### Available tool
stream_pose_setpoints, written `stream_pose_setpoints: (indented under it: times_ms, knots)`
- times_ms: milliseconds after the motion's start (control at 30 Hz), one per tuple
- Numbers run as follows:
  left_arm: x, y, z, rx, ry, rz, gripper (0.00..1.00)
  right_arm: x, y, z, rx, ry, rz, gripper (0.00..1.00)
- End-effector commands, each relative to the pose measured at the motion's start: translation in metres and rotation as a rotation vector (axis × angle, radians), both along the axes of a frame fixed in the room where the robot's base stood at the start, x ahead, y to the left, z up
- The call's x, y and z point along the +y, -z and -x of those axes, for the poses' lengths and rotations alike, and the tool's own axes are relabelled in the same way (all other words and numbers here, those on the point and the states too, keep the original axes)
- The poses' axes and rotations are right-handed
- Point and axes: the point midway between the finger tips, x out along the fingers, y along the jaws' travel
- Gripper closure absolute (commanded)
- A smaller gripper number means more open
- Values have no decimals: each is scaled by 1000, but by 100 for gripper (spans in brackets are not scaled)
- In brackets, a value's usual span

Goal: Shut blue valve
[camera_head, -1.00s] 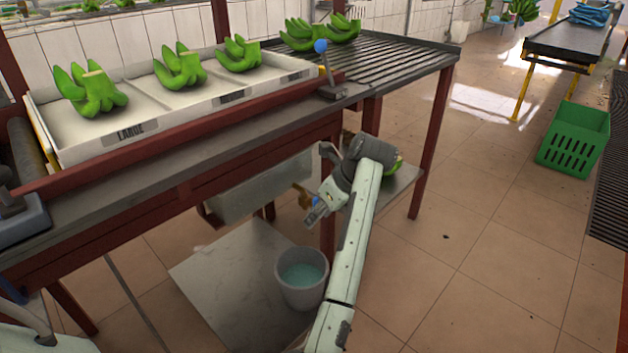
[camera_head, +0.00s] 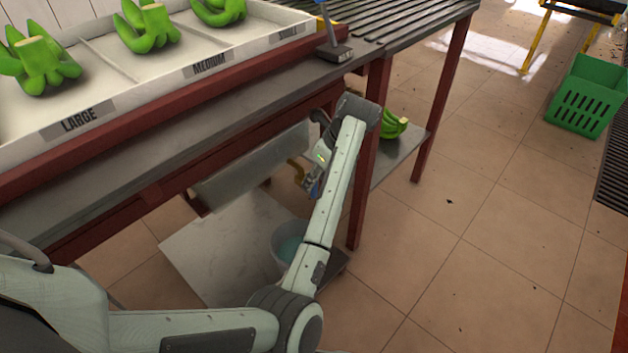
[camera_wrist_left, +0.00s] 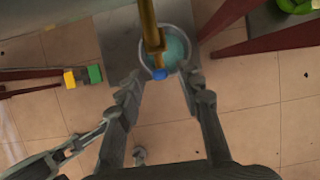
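The blue valve (camera_wrist_left: 160,74) is a small blue handle at the end of a brass tap (camera_wrist_left: 152,35) in the left wrist view. In the head view, the brass tap (camera_head: 296,172) shows under the table by the grey trough, and the blue part is mostly hidden by my gripper. My left gripper (camera_wrist_left: 163,88) is open, with its fingertips apart on either side of the blue valve. I cannot tell whether either finger touches it. In the head view, the left gripper (camera_head: 311,184) is small and partly hidden by my arm. My right gripper is not in view.
A bucket of bluish water (camera_head: 288,246) stands below the tap. The trough (camera_head: 250,165) and a red table leg (camera_head: 361,205) are close to my arm. Green bananas (camera_head: 393,124) lie on a low shelf. A green crate (camera_head: 588,97) stands far right; the tiled floor between is clear.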

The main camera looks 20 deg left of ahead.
Motion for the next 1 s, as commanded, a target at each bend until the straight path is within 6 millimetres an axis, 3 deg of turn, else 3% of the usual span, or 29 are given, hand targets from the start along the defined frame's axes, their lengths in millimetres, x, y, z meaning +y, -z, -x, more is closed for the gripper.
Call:
stream_pose_setpoints:
  times_ms: [200, 500, 800, 1000]
  knots:
    - [8, 20, -3, 1, 1, -1, 64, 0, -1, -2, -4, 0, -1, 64]
    - [9, 23, -3, 0, 0, 0, 64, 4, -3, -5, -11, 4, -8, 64]
    - [9, 22, -3, -1, 0, 0, 100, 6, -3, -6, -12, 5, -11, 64]
    - [8, 22, -3, 1, 1, 0, 100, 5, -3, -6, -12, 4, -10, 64]
